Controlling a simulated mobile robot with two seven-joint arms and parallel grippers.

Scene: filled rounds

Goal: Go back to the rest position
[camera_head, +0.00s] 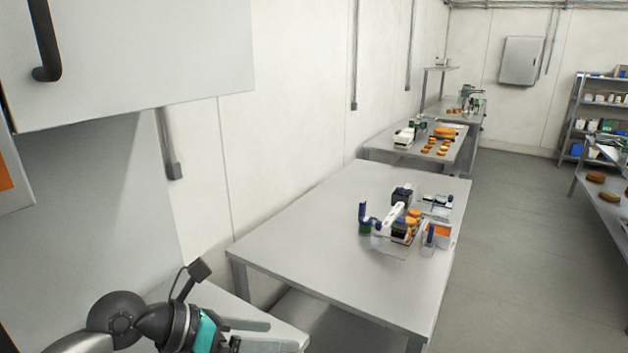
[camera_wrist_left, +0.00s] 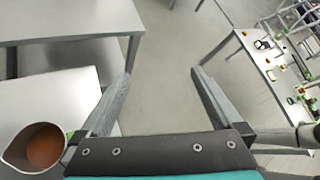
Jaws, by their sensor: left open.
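My left gripper (camera_head: 285,335) reaches in from the bottom left of the head view, low over the front edge of a small grey table. In the left wrist view its two fingers (camera_wrist_left: 160,88) are spread wide with nothing between them, and bare floor shows in the gap. My right gripper is not in view.
A round metal container (camera_wrist_left: 18,152) with brown contents stands on a grey surface beside my left gripper. A large table (camera_head: 300,215) holds a small machine (camera_head: 398,215) and round orange-brown items. A white cabinet (camera_head: 130,50) hangs at upper left. The floor (camera_head: 530,240) at right is clear.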

